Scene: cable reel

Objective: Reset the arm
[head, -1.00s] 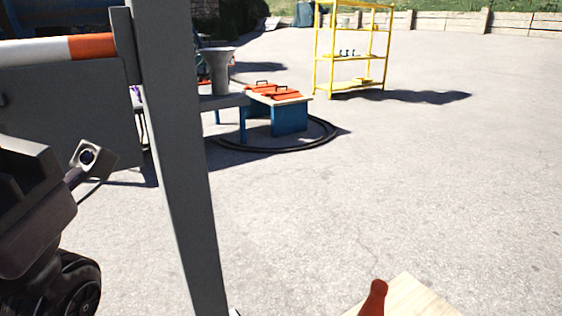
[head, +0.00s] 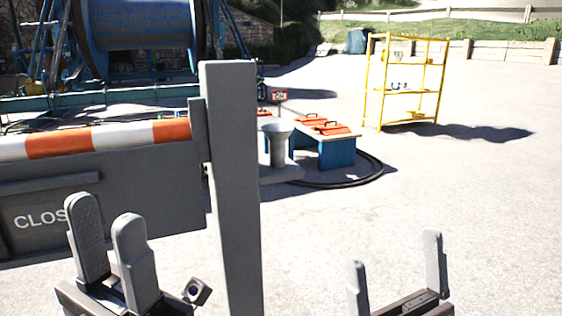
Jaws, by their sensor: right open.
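My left gripper (head: 105,210) is at the lower left, its two grey fingers pointing up with an empty gap between them. It is in front of a grey panel (head: 165,215) lettered "CLOS", the rest of the word hidden by a finger. My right gripper (head: 395,250) is at the lower right, fingers up, wide apart and empty, over bare pavement. A striped orange and white bar (head: 110,138) runs level along the panel's top to a grey post (head: 234,180).
A stone pedestal (head: 277,145) and a blue table with orange lids (head: 325,145) stand beyond the post, with a black cable loop (head: 372,170) on the ground. A yellow shelf (head: 400,85) is further back. A large blue reel (head: 140,25) is upper left.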

